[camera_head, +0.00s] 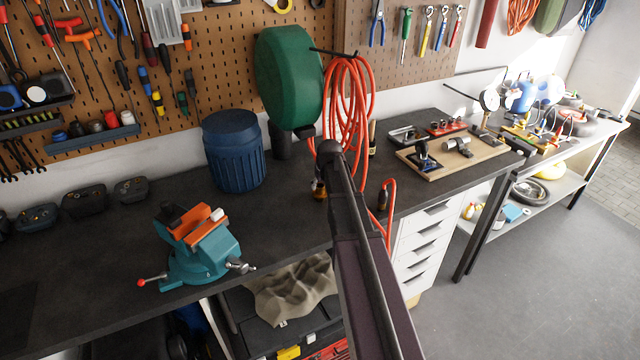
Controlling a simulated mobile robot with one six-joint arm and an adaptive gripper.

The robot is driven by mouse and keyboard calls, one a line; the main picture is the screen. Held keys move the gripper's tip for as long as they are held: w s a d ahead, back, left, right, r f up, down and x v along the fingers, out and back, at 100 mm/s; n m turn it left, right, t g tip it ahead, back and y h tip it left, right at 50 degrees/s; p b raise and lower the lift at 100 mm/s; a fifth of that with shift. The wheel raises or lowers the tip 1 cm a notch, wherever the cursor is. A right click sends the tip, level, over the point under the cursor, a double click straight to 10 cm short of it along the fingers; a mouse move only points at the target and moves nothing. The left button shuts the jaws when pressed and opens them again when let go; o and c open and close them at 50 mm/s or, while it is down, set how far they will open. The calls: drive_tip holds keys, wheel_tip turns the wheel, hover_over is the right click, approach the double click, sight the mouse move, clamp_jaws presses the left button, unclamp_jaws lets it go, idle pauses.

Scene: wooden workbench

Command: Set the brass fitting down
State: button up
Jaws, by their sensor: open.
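I cannot clearly make out the brass fitting. A small amber-brown object (320,192) shows on the dark bench just left of my arm, partly hidden by it; I cannot tell whether it is the fitting. My arm reaches up from the bottom through the middle of the picture, ending in a dark rounded joint above the bench. My gripper and its fingers cannot be made out; the arm hides the area behind it.
A teal vise (198,250) stands at the bench's front left. A blue ribbed bin (234,155), a green rounded case (288,78) and a coiled orange hose (345,100) stand behind. A wooden board (455,172) holds tools at right. Bench between vise and bin is clear.

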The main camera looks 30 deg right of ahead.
drive_tip(key=p+v, duration=0.7)
drive_tip(key=v, duration=0.2)
drive_tip(key=shift+p, duration=0.35)
idle(0.6)
drive_tip(key=s+a+f+n+g, duration=0.1)
drive_tip(key=s+a+g, duration=0.3)
drive_tip(key=s+a, duration=1.7)
drive_tip(key=shift+a+f+g+y, duration=0.2)
drive_tip(key=shift+a+g+y, duration=0.1)
drive_tip(key=shift+a, duration=0.55)
drive_tip(key=shift+f, duration=0.15)
wheel_tip(320, 180, down, 6)
drive_tip(key=b, duration=0.6)
drive_tip(key=shift+f+b, duration=0.25)
drive_tip(key=shift+b, duration=0.1)
